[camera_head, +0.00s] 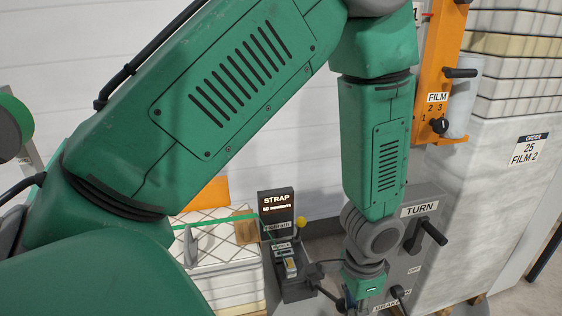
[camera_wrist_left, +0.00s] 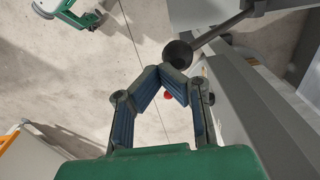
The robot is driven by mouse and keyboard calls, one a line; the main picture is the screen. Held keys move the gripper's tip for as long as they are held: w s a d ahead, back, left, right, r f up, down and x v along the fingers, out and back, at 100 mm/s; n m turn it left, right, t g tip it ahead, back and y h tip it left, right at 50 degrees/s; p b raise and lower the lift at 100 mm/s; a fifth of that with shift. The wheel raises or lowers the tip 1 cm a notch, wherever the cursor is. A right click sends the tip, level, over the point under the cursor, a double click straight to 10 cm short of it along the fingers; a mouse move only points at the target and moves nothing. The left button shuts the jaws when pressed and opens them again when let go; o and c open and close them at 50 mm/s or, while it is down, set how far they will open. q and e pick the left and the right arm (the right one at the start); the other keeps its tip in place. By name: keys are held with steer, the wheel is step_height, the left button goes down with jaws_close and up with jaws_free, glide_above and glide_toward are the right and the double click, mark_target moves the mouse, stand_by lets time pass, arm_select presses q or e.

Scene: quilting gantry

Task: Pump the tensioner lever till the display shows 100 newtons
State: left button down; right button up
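The display (camera_head: 276,212) is a dark panel headed STRAP; its small newtons figure is too blurred to read surely. Below it is the dark tensioner unit (camera_head: 292,287), with a yellow knob (camera_head: 300,223) near its top. A dark rod (camera_head: 328,293) runs from the unit towards my left gripper (camera_head: 364,300), which is small and partly cut off at the bottom edge. In the wrist view my left gripper (camera_wrist_left: 163,72) has its fingertips together. A dark round knob on a rod (camera_wrist_left: 178,54) is just beyond the tips; I cannot tell whether they touch. The right gripper is out of view.
A strapped stack (camera_head: 225,285) stands left of the tensioner, with a green strap (camera_head: 215,221) over it. A grey panel with a TURN handle (camera_head: 433,232) stands close right. A wrapped pallet (camera_head: 490,190) fills the right side. Bare floor (camera_wrist_left: 75,75) shows in the wrist view.

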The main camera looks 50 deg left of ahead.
arm_select(q)
steer(key=shift+s+a+f, duration=0.4)
steer(key=shift+a+f, duration=0.15)
steer(key=shift+a, duration=0.25)
steer(key=shift+w+a+f, duration=0.1)
steer(key=shift+a+f, duration=0.05)
steer(key=shift+a, duration=0.2)
steer(key=shift+d+f, duration=0.35)
steer(key=shift+d, duration=0.25)
steer(key=shift+d+f, duration=0.15)
steer(key=shift+d, duration=0.35)
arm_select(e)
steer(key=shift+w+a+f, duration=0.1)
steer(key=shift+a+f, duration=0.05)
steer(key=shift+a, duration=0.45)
arm_select(q)
steer(key=shift+a, duration=0.2)
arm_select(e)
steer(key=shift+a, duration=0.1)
